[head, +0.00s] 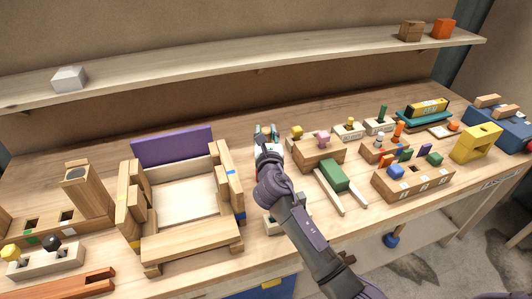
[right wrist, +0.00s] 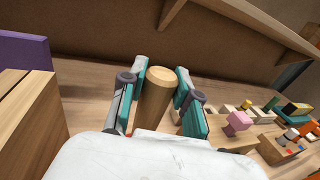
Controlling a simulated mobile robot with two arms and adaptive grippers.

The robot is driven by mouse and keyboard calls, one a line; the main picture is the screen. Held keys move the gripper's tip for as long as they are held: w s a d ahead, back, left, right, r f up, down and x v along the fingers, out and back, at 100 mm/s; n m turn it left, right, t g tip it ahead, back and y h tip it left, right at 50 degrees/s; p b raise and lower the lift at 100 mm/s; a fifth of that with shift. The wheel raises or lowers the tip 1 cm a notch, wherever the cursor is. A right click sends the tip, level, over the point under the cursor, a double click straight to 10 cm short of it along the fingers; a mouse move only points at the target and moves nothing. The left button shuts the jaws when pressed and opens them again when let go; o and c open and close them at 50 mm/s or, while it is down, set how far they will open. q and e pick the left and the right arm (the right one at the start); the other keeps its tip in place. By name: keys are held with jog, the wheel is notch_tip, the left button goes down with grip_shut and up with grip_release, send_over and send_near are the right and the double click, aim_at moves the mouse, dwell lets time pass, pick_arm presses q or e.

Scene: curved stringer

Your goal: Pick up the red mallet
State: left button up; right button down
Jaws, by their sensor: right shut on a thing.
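My right gripper (head: 266,132) is over the middle of the bench, just right of the wooden frame, with my forearm coming up from below. In the right wrist view my right gripper (right wrist: 158,85) has its teal-padded fingers on both sides of a round wooden handle (right wrist: 155,98) and is shut on it. The handle stands up between the fingers with its flat end visible. Its lower part is hidden behind the white wrist housing. No red mallet head is clearly visible, so I cannot confirm its colour. My left gripper is not in view.
A wooden frame (head: 192,243) with a purple panel (head: 172,146) stands on the left. A green block with wooden legs (head: 334,175) and several peg-and-block trays (head: 413,187) lie on the right. A shelf (head: 230,68) runs along the back wall.

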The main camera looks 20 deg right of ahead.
jog(key=shift+r, duration=0.15)
notch_tip(320, 180, up, 4)
jog(key=shift+r, duration=0.1)
jog(key=s+d+r, duration=0.3)
jog(key=d+r, duration=0.3)
jog(key=d, duration=0.5)
jog(key=w+d+r+p, duration=0.4)
jog(key=d+r+p, duration=0.4)
jog(key=d+r, duration=0.1)
jog(key=shift+w+r+p, duration=0.4)
jog(key=shift+r, duration=0.25)
